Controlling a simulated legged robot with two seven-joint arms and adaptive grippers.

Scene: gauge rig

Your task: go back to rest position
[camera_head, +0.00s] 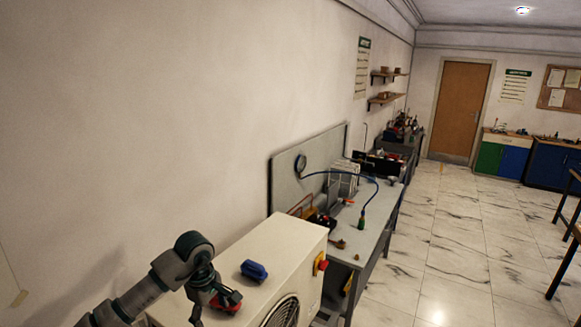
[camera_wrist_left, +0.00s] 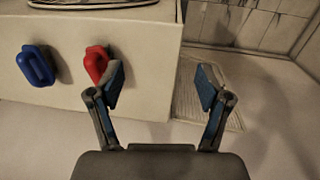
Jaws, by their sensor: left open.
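My left arm (camera_head: 150,290) comes in from the lower left in the head view, with its gripper end beside the red handle (camera_head: 230,301) on the white cabinet (camera_head: 277,245). In the left wrist view my left gripper (camera_wrist_left: 160,88) is open, with nothing between its fingers. The red handle (camera_wrist_left: 96,63) lies just beyond the left finger, which overlaps it in the picture; I cannot tell whether they touch. A blue handle (camera_head: 254,270) sits on the cabinet, and it also shows in the left wrist view (camera_wrist_left: 37,66). My right gripper is not in view.
The cabinet has a red knob (camera_head: 322,263) and a round fan grille (camera_head: 284,312). Behind it stands a grey workbench (camera_head: 362,240) with a blue hose (camera_head: 345,176) and a gauge. A wall runs along the left. The marble floor (camera_head: 450,240) at right is open.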

